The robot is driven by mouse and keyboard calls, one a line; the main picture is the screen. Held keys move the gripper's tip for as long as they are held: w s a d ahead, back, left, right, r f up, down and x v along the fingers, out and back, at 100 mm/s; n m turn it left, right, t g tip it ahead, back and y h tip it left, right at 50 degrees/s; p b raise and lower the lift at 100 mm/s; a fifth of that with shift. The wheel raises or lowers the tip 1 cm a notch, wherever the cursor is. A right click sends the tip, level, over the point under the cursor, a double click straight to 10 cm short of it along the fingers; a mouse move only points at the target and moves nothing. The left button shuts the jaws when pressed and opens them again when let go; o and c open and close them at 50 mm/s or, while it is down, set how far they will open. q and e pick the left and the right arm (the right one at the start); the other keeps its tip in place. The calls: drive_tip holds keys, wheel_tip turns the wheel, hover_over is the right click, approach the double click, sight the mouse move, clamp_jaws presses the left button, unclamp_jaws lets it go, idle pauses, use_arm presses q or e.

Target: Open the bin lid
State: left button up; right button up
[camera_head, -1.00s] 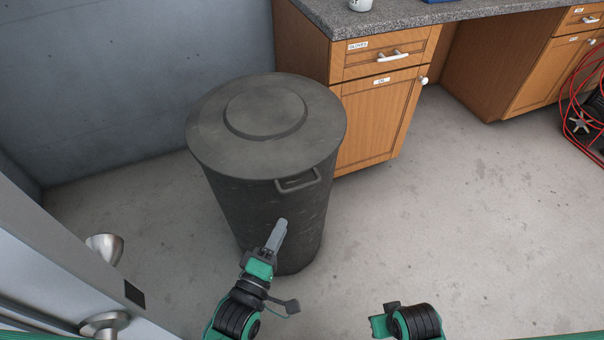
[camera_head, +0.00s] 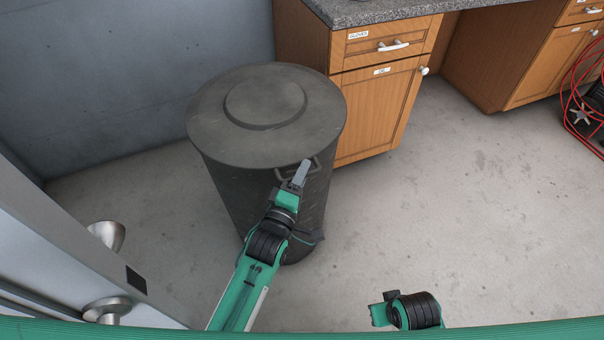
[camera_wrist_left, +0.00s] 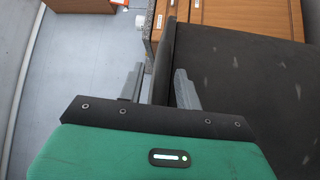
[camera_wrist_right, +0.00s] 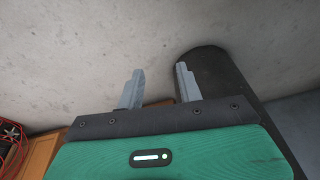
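A dark grey round bin (camera_head: 232,190) stands upright on the floor, with its lid (camera_head: 215,120) closed flat on top.
A wooden cabinet (camera_head: 375,110) with a grey countertop stands right behind the bin. A silver door with knobs (camera_head: 105,235) is close at left. A red hose or cable (camera_head: 575,105) lies at far right. The floor (camera_head: 460,200) right of the bin is clear.

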use_arm(q)
clamp_jaws()
drive_tip(key=shift+r, duration=0.2)
use_arm(e)
drive_tip(key=shift+f, duration=0.1)
